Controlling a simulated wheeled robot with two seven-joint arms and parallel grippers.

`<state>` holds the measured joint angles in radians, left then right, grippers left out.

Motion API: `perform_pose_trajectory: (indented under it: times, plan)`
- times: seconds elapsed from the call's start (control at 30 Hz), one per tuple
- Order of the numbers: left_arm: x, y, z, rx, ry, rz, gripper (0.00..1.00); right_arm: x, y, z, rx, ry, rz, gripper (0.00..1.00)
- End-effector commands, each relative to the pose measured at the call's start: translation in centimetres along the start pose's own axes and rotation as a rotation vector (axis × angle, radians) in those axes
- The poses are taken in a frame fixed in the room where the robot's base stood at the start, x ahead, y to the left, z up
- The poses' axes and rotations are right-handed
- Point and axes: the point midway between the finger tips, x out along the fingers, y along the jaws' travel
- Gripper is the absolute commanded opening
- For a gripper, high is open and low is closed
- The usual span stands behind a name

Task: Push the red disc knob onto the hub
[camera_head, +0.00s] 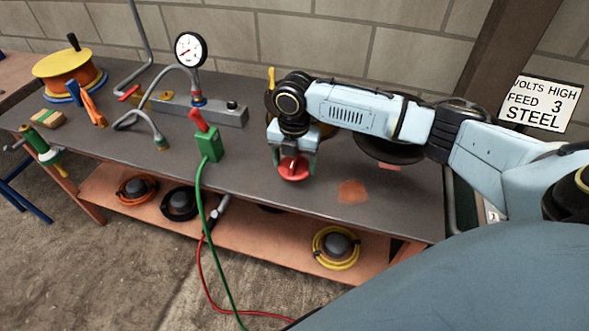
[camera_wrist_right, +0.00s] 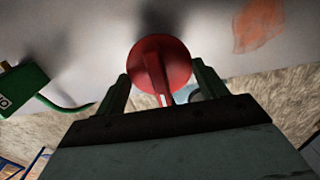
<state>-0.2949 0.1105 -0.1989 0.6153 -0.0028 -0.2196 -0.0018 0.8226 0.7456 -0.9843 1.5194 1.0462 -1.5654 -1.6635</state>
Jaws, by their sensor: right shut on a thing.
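The red disc knob (camera_head: 293,168) is between the fingers of my right gripper (camera_head: 293,152), low over the front part of the grey bench top. In the right wrist view the knob (camera_wrist_right: 158,66) shows as a round red disc with a raised bar across its face, with the right gripper's fingers (camera_wrist_right: 160,95) on both sides of it. The right gripper is shut on the knob. I cannot tell whether the knob touches the bench. I cannot make out the hub in either view. My left gripper is not in view.
A green box (camera_head: 208,143) with a red lever stands left of the gripper, its green cable hanging over the front edge. A pressure gauge (camera_head: 190,50) rises from a grey manifold (camera_head: 205,110) behind. A dark round object (camera_head: 390,150) is under my right arm. The front right bench top is mostly clear.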

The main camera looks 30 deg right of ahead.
Motion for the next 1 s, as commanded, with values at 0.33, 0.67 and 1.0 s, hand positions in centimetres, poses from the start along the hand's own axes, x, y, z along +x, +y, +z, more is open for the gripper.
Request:
perform_pose_trajectory:
  times: [0.33,0.67,1.0]
  plan:
    - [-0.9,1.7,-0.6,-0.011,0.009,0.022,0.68,-4.8,0.0,0.0,0.0,0.001,0.0,0.48]
    - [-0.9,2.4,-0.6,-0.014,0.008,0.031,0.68,-4.9,0.0,0.0,0.001,0.001,0.0,0.48]
    - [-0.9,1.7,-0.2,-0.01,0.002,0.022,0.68,-3.8,-0.1,-1.5,0.236,0.0,-0.009,0.48]
